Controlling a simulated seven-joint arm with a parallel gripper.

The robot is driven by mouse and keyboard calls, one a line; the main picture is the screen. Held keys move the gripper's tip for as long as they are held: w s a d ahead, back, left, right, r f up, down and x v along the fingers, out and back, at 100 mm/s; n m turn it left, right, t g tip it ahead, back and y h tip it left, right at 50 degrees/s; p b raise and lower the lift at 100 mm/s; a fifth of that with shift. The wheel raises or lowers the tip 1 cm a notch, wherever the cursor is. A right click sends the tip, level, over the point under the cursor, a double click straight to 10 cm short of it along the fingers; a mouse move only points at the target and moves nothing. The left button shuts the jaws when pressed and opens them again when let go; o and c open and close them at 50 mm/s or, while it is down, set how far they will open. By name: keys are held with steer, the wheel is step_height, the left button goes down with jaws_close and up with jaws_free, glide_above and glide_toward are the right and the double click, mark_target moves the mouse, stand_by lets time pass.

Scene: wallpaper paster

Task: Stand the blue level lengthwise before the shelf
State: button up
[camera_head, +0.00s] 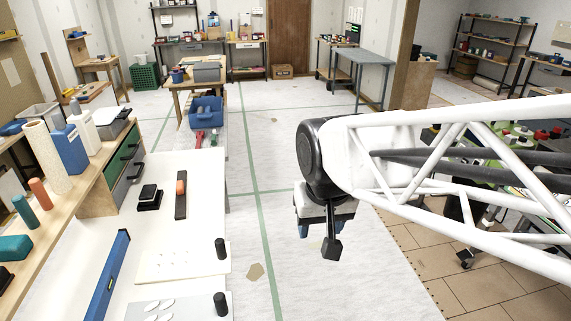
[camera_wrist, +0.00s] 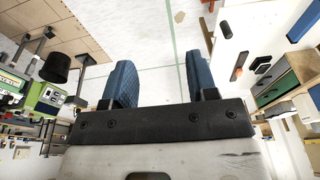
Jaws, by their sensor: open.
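The blue level (camera_head: 107,275) is a long blue bar lying on the white worktop at the front left, running away from the camera. In the wrist view, part of a blue bar that looks like the level (camera_wrist: 303,22) shows at the top right edge. The raised wooden shelf (camera_head: 66,208) stands to the left of the level, with bottles and tubes on top. My gripper (camera_head: 322,228) hangs over the floor to the right of the worktop, well apart from the level. In the wrist view its two blue fingers (camera_wrist: 161,75) are spread, with nothing between them.
On the worktop (camera_head: 205,183) are a black block (camera_head: 149,197), a float with an orange handle (camera_head: 181,195) and boards with black knobs (camera_head: 220,248). Green and grey drawers (camera_head: 125,160) sit under the shelf. A blue bin (camera_head: 206,111) stands at the far end.

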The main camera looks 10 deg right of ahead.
steer(key=s+d+f, duration=0.1)
steer(key=s+d, duration=0.3)
steer(key=s, duration=0.2)
steer(key=shift+s, duration=0.4)
